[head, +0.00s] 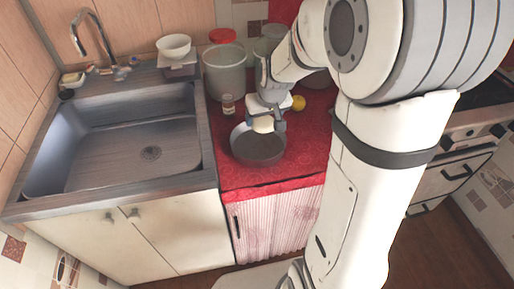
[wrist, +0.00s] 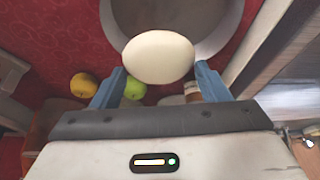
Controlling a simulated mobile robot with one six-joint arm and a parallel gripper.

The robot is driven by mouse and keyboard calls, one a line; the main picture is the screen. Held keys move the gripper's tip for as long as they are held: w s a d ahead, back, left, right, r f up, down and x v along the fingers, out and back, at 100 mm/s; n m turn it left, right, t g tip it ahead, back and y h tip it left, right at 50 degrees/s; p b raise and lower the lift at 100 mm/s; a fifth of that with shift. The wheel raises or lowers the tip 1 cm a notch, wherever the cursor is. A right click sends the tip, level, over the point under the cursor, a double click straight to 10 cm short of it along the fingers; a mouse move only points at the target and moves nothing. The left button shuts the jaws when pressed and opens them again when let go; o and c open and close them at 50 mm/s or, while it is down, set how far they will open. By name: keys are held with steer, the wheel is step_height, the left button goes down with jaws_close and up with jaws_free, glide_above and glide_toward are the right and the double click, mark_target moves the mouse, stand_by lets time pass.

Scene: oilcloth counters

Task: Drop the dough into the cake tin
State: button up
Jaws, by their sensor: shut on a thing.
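The dough (wrist: 158,57) is a pale, smooth, rounded lump between the two blue fingertips of my gripper (wrist: 160,78) in the wrist view. My gripper (head: 265,118) is shut on it, and the dough (head: 263,125) also shows below the gripper in the head view. The cake tin (head: 258,155) is a round grey pan on the red counter. The dough is held over the tin's back part in the head view. In the wrist view the tin (wrist: 222,42) lies beyond the dough, which hides part of its rim. The tin's visible inside looks empty.
A yellow fruit (head: 298,103) and a small jar (head: 228,104) stand near the tin. A green fruit (wrist: 134,89) shows in the wrist view. A pale bucket (head: 225,72) stands behind, and the sink (head: 125,145) is at left.

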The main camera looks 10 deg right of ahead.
steer(key=b, duration=0.4)
glide_above(263, 145)
steer(key=shift+w+f, duration=0.1)
steer(key=shift+f, duration=2.65)
steer(key=shift+p, duration=0.3)
steer(key=o, duration=1.2)
steer(key=shift+r, duration=0.1)
steer(key=shift+r, duration=0.25)
steer(key=p+v, duration=0.1)
steer(key=v, duration=0.6)
steer(key=shift+r, duration=0.1)
steer(key=shift+d, duration=0.1)
